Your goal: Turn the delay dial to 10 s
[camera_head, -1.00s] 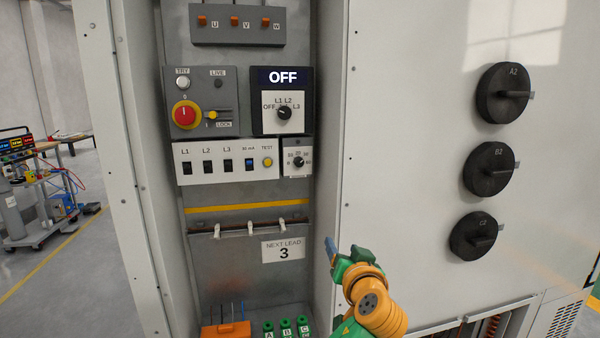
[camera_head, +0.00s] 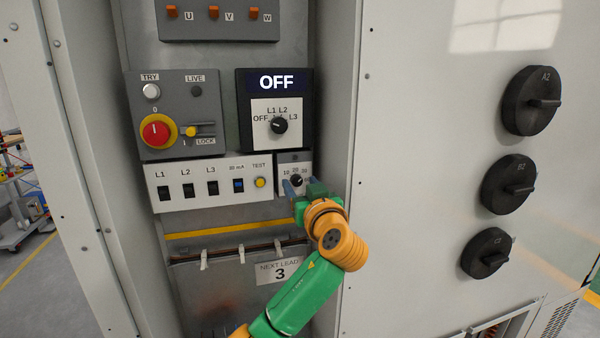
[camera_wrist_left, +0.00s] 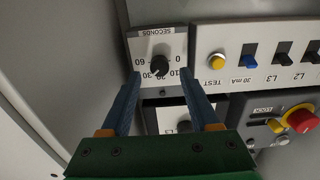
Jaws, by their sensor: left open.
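The delay dial is a small black knob (camera_head: 296,180) on a white plate with printed numbers, at the right end of the switch row. In the left wrist view, which is upside down, the knob (camera_wrist_left: 159,66) shows under the word SECONDS with numbers around it, among them 10 and 60. I cannot tell for sure which number it points at. My left gripper (camera_head: 304,188) is open in front of the plate. In the wrist view its two blue fingers (camera_wrist_left: 162,92) stand apart, with the knob beyond and between their tips, not gripped. My right gripper is out of view.
A yellow TEST button (camera_head: 260,182) and a blue 30 mA switch (camera_head: 238,185) sit left of the dial. A selector knob (camera_head: 279,126) under the OFF display is just above. The cabinet side wall (camera_head: 335,110) stands close on the right.

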